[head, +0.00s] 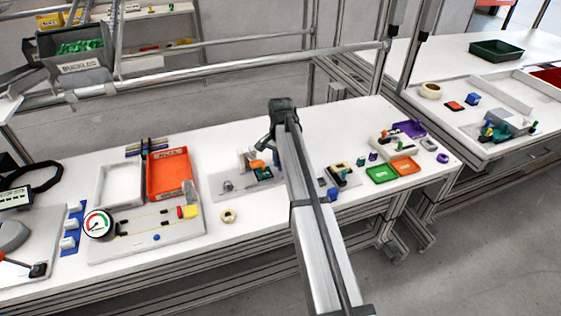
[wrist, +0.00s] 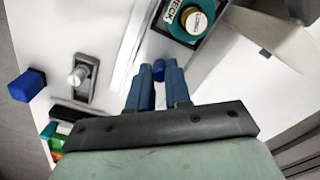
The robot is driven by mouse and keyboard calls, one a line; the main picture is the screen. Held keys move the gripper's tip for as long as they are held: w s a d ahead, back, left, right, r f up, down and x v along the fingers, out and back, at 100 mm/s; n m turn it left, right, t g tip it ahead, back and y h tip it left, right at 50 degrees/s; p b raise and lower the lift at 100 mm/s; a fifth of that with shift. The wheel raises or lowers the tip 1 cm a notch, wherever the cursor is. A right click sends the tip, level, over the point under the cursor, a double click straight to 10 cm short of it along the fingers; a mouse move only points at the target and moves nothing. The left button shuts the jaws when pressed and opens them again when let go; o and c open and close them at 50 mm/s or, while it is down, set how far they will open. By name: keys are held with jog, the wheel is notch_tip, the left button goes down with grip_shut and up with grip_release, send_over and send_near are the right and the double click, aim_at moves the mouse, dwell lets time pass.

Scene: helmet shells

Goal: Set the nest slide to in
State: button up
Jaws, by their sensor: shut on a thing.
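A small blue knob (wrist: 159,69) shows between the two blue fingertips of my gripper (wrist: 159,80) in the wrist view. The fingers are closed on it, above a pale plate. I take this knob to be the nest slide's handle; its track is mostly hidden, and I cannot tell whether it stands in or out. In the head view my gripper (head: 272,148) is over the white bench beside a grey fixture plate (head: 226,186), and my arm hides part of that area.
In the wrist view a dark-framed teal CHECK unit (wrist: 192,20) stands close beyond the fingers. A grey slotted plate with a pale knob (wrist: 77,76) and a blue block (wrist: 27,86) lie to the left. An orange tray (head: 168,173) lies left in the head view.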

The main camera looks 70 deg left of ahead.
aim_at(268, 169)
grip_shut()
jog(key=shift+s, duration=0.1)
jog(key=shift+s, duration=2.2)
jog(key=o, duration=0.7)
grip_release()
jog(key=shift+c, duration=0.2)
jog(key=shift+r, duration=0.1)
notch_tip(268, 169, up, 14)
jog(key=shift+f, duration=0.2)
